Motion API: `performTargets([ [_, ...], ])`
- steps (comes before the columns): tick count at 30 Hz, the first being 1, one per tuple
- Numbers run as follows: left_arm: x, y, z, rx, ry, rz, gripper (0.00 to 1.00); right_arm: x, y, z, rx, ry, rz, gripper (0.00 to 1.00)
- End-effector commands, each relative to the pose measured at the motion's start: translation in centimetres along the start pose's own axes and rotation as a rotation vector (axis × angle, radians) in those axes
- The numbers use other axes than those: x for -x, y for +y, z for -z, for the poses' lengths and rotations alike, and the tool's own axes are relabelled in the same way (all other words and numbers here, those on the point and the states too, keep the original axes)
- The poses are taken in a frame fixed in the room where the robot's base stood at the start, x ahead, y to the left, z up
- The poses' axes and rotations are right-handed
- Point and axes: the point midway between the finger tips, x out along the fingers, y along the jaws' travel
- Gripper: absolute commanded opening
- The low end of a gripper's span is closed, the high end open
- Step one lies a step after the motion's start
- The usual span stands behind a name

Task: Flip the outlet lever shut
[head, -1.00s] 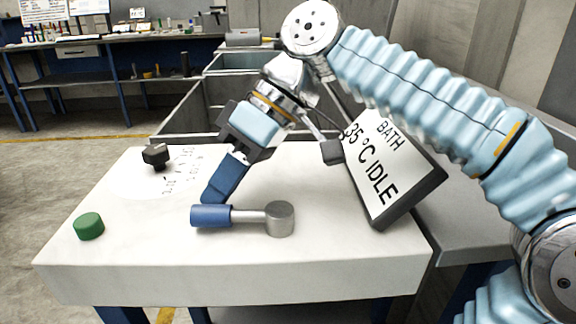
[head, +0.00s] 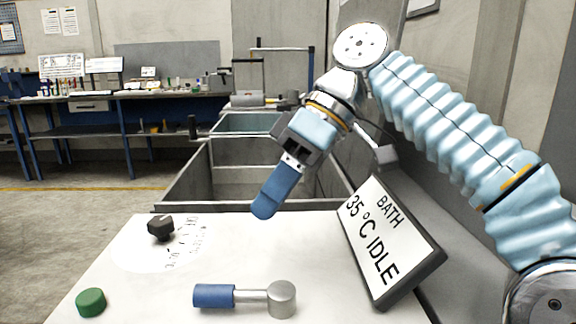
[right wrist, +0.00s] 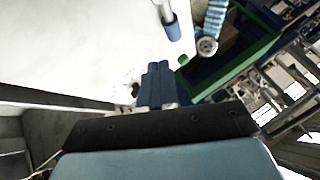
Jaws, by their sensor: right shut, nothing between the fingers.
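The outlet lever (head: 214,296) has a blue grip on a metal rod. The rod runs from a round metal pivot (head: 281,299), and the grip points left along the white bench top. The lever also shows in the right wrist view (right wrist: 172,27), near the top. My right gripper (head: 263,210) has blue fingers that are shut and empty. It hangs above and behind the lever, clear of it. Its fingers also show in the right wrist view (right wrist: 158,68). My left gripper is not in view.
A green button (head: 91,302) and a black knob (head: 161,228) with dial marks are on the white top (head: 240,255) to the left. A tilted sign (head: 392,243) reading "BATH 35 °C IDLE" stands at the right. An open grey basin (head: 215,180) lies behind.

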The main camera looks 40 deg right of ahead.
Motion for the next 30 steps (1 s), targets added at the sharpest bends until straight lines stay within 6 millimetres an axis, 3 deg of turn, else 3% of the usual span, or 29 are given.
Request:
performTargets([
  [3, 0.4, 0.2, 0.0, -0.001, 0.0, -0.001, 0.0, 1.9, 0.1, 0.1, -0.002, 0.001, -0.001, 0.0],
  [9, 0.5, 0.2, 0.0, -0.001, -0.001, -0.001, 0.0, 3.3, 0.0, 0.0, -0.001, 0.0, -0.001, 0.0],
  [30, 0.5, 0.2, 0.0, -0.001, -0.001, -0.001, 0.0, 3.4, 0.0, 0.0, 0.0, 0.0, 0.0, 0.0],
])
